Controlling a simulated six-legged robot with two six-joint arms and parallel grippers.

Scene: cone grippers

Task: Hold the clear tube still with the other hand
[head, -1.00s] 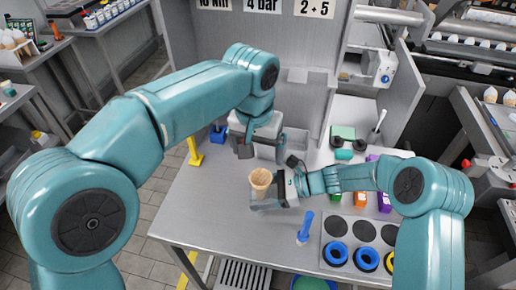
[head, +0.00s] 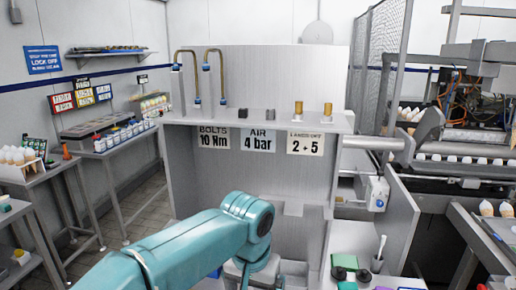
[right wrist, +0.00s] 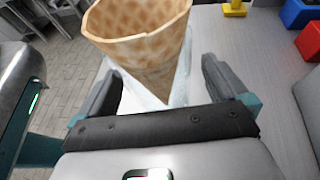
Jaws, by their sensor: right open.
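In the right wrist view a waffle cone (right wrist: 140,45) stands mouth up, its tip between the two dark fingers of my right gripper (right wrist: 157,80). The fingers are open, with a gap on each side of the cone. A pale, glassy patch (right wrist: 140,96) shows behind the cone's lower part; I cannot tell whether it is the clear tube. No clear tube can be made out in the head view. My left arm (head: 190,245) comes in from the left there; the fingers of its gripper are below the bottom edge. My right arm is outside the head view.
A grey back panel with a shelf (head: 260,120) and signs stands behind the left arm. A green box (head: 345,262) is at lower right. In the right wrist view a blue bin (right wrist: 298,13), a red bin (right wrist: 309,40) and a yellow stand (right wrist: 235,8) are at upper right.

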